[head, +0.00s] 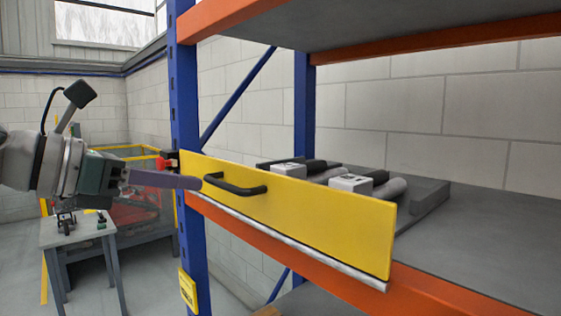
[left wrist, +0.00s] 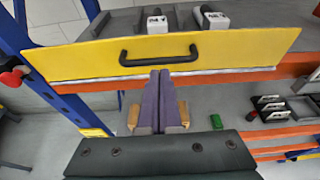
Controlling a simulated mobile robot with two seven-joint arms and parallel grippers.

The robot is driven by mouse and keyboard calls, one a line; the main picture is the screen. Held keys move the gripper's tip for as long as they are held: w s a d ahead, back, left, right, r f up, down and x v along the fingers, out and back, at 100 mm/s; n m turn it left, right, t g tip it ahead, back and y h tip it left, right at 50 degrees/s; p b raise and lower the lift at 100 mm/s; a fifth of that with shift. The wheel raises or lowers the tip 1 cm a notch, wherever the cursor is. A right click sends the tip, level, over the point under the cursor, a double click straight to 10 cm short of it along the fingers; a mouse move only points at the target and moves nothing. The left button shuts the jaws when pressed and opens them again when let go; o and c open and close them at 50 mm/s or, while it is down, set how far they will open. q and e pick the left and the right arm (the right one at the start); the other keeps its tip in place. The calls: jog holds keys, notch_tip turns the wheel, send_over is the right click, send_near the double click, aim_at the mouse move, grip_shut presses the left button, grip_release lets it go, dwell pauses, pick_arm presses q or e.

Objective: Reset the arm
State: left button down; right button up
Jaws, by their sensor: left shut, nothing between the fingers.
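My left gripper (head: 190,182) comes in from the left in the head view, level with the black handle (head: 235,186) of a yellow drawer front (head: 310,213). Its purple fingers are shut together with nothing between them. In the left wrist view the closed fingers (left wrist: 161,90) point toward the drawer front (left wrist: 230,48), and their tips show just below the handle (left wrist: 158,61). The fingers look apart from the handle. My right gripper is in neither view.
Dark tools with white labels (head: 350,183) lie behind the drawer front. A blue rack post (head: 184,100) stands beside my left gripper, and an orange beam (head: 330,275) runs below the drawer. A small grey table (head: 78,232) stands at lower left. A lower shelf (left wrist: 220,100) holds several items.

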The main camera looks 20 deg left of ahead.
pick_arm(q)
jog(key=r+p, duration=0.1)
jog(key=r, duration=0.1)
jog(key=s+r+p, duration=0.1)
jog(key=r+p, duration=0.1)
jog(key=shift+a, duration=0.1)
